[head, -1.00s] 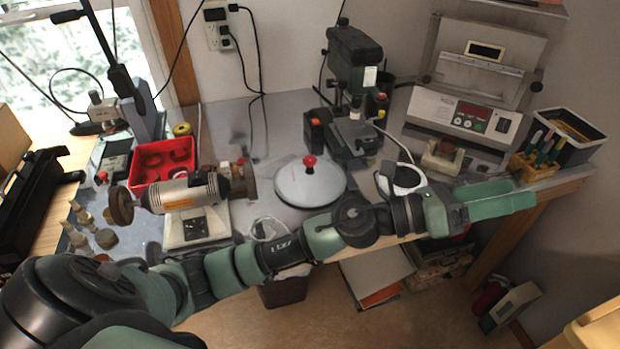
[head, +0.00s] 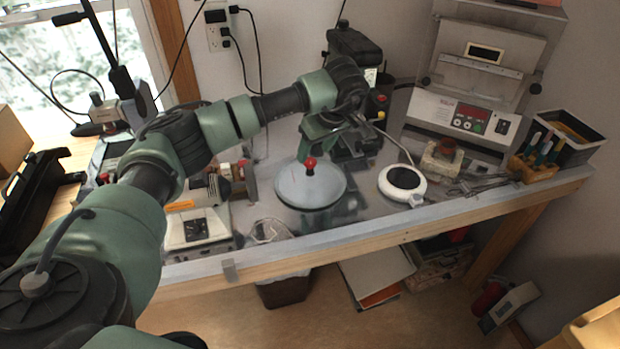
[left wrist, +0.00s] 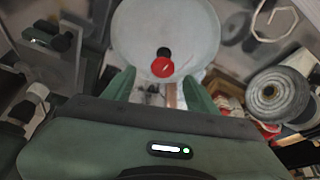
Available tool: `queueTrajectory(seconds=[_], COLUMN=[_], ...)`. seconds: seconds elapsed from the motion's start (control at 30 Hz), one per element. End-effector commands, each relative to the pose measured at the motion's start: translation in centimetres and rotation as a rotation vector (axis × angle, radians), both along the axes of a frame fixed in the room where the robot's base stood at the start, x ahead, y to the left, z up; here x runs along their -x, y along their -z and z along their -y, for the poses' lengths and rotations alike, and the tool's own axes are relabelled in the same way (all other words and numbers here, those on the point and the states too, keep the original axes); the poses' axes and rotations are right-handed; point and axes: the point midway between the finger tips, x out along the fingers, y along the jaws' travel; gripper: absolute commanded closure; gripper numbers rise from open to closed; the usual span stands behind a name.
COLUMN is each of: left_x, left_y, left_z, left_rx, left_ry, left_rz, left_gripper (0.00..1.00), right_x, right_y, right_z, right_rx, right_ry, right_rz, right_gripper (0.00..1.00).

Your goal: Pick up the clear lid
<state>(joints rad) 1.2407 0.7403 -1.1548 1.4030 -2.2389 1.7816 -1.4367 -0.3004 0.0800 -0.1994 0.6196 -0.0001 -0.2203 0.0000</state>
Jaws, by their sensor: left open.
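The clear lid (head: 311,190) lies on the grey benchtop in the middle of the bench. It is a round, pale disc with a red knob (head: 310,162) on a dark stem. In the left wrist view the lid (left wrist: 155,28) fills the upper middle, its red knob (left wrist: 163,67) just beyond the fingers. My left gripper (left wrist: 159,90) is open and empty, its green fingers pointing at the lid. In the head view the left gripper (head: 306,150) is above and behind the knob, apart from it as far as I can tell. My right gripper is not in view.
A drill press (head: 352,45) stands behind the lid, partly hidden by my arm. A round white device (head: 416,194) lies right of the lid, and a white-based grinder (head: 197,230) stands left. A control box (head: 460,118) is at the back right. The front edge (head: 330,237) is mostly clear.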

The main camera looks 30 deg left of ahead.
Motion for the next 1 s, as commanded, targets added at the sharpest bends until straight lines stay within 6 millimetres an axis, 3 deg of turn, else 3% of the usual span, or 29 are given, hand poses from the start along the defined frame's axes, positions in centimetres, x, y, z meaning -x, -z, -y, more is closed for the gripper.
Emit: queueTrajectory(seconds=[0.23,0.33,0.67,0.87,1.0], left_x=[0.1,-0.2,-0.4,-0.4,-0.4], left_y=[2.9,4.3,5.1,5.1,5.1], left_z=[-1.3,-1.7,-1.9,-1.9,-1.9], left_rx=[0.001,0.003,0.003,0.004,0.004], left_ry=[-0.001,-0.001,0.001,0.001,0.001], left_rz=[-0.005,-0.002,0.002,0.001,0.001], left_gripper=[0.42,0.42,0.42,0.98,1.0], right_x=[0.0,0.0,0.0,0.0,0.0], right_y=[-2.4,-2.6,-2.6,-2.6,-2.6], right_z=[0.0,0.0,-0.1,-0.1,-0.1], right_rx=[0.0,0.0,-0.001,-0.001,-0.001], right_ry=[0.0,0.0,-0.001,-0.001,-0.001], right_rz=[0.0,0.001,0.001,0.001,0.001], right_gripper=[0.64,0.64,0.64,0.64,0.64])
